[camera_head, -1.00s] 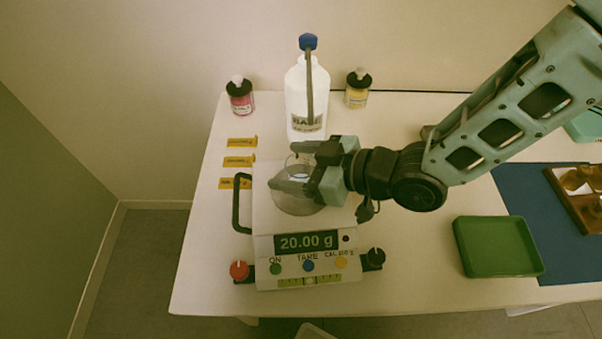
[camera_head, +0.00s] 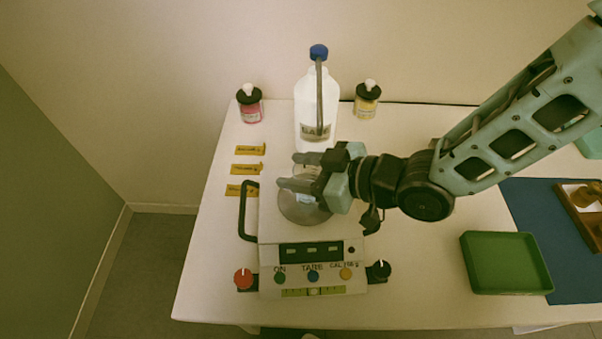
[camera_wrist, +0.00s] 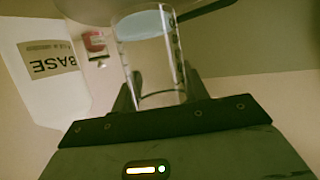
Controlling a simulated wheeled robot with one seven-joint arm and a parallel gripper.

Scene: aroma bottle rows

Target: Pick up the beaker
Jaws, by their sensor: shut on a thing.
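The clear glass beaker (camera_wrist: 150,62) stands between my gripper's fingers in the wrist view, with pale contents and dark marks on its side. In the head view my gripper (camera_head: 292,170) is shut on the beaker (camera_head: 304,192), over the round grey pan (camera_head: 304,214) of the white scale (camera_head: 285,234). The fingers and wrist hide part of the beaker in the head view. The gap between the beaker's base and the pan is hard to judge. The scale's display (camera_head: 310,251) shows dashes.
A white BASE bottle (camera_head: 317,100) with a blue cap stands behind the scale. A pink bottle (camera_head: 250,104) and a yellow bottle (camera_head: 367,100) flank it. A black handle (camera_head: 243,212) is at the scale's left. A green tray (camera_head: 505,262) lies at right on free table.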

